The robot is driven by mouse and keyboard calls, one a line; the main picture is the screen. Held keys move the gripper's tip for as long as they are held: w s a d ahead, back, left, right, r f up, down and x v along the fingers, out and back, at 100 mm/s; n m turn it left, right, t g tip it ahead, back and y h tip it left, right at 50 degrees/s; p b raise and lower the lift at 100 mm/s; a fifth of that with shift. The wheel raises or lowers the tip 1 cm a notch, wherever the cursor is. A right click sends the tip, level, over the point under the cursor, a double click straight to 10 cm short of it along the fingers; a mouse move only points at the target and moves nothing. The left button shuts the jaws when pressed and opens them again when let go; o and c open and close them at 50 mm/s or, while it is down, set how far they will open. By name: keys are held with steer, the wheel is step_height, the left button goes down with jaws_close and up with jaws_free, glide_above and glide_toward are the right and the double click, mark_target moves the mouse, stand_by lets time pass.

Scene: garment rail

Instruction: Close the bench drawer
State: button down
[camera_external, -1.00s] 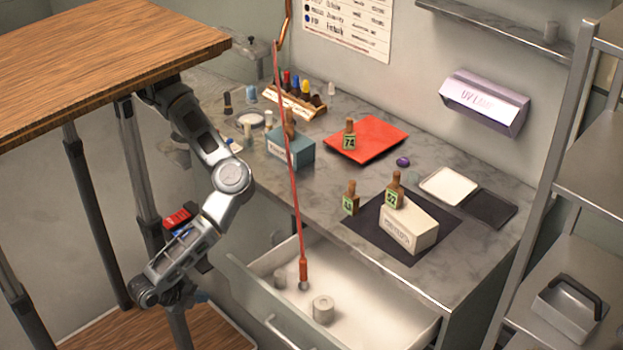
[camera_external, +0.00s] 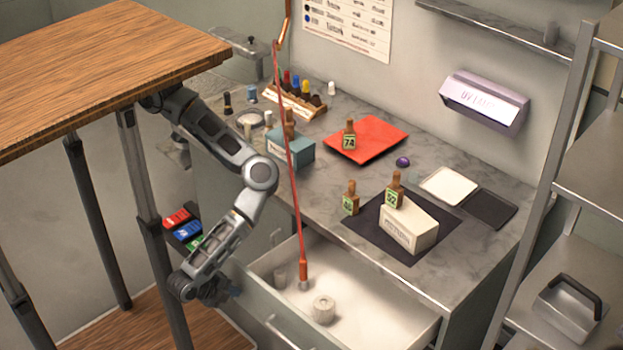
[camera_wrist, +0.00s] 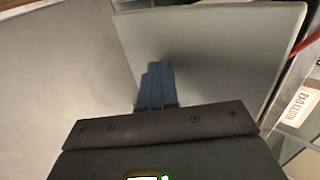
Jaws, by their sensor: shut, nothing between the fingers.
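The bench drawer (camera_external: 390,306) stands pulled out from under the grey marbled bench. Its pale inside holds a white roll (camera_external: 323,309) and a smaller grey cylinder (camera_external: 280,276). A bar handle (camera_external: 287,333) is on its front panel. My gripper (camera_external: 236,292) is low at the left end of the drawer front. In the wrist view my gripper's blue fingers (camera_wrist: 157,82) are together and empty, pointing at a plain greenish-grey panel (camera_wrist: 215,60), likely the drawer front. I cannot tell whether the fingertips touch it.
A red cord (camera_external: 290,170) hangs with its orange end over the drawer. Bottles, a red tray (camera_external: 367,139) and a white block (camera_external: 410,226) are on the bench. Metal shelving (camera_external: 575,305) stands at right.

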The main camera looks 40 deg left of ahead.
stand_by(0.3)
steer(key=p, duration=1.1)
glide_toward(302, 244)
steer(key=w+d+f, duration=0.2)
steer(key=d+f, duration=0.1)
steer(key=shift+w, duration=1.2)
steer(key=shift+w, duration=0.15)
